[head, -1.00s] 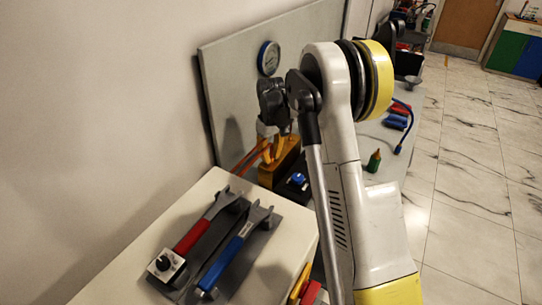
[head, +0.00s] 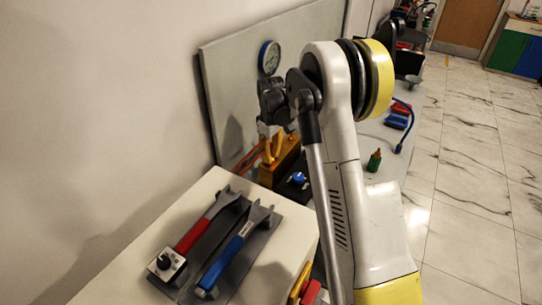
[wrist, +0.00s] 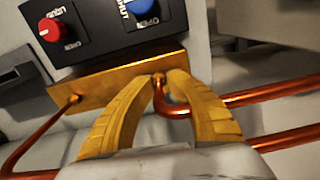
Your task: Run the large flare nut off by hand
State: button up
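In the wrist view a brass manifold block (wrist: 118,82) sits under a black valve panel. A copper tube (wrist: 174,108) bends up to a small fitting (wrist: 158,79) on the block's lower right. The flare nut cannot be made out clearly there. My gripper (wrist: 161,80) has its two yellow fingers on either side of this fitting, tips close to it. Whether they touch it is unclear. A second, smaller fitting (wrist: 74,99) with its own copper tube is at the left. In the head view my gripper (head: 272,148) is at the brass block (head: 283,162), partly hidden by my arm.
The black panel (wrist: 110,35) has a red knob (wrist: 51,29) and a blue knob (wrist: 140,7). A gauge (head: 269,58) is on the grey backboard. A green bottle (head: 374,160) stands right of my arm.

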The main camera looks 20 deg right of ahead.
jog(key=o, duration=0.5)
jog(key=shift+c, duration=0.2)
jog(key=shift+r, duration=0.1)
notch_tip(320, 180, up, 12)
jog(key=shift+f, duration=0.1)
jog(key=shift+s, duration=0.1)
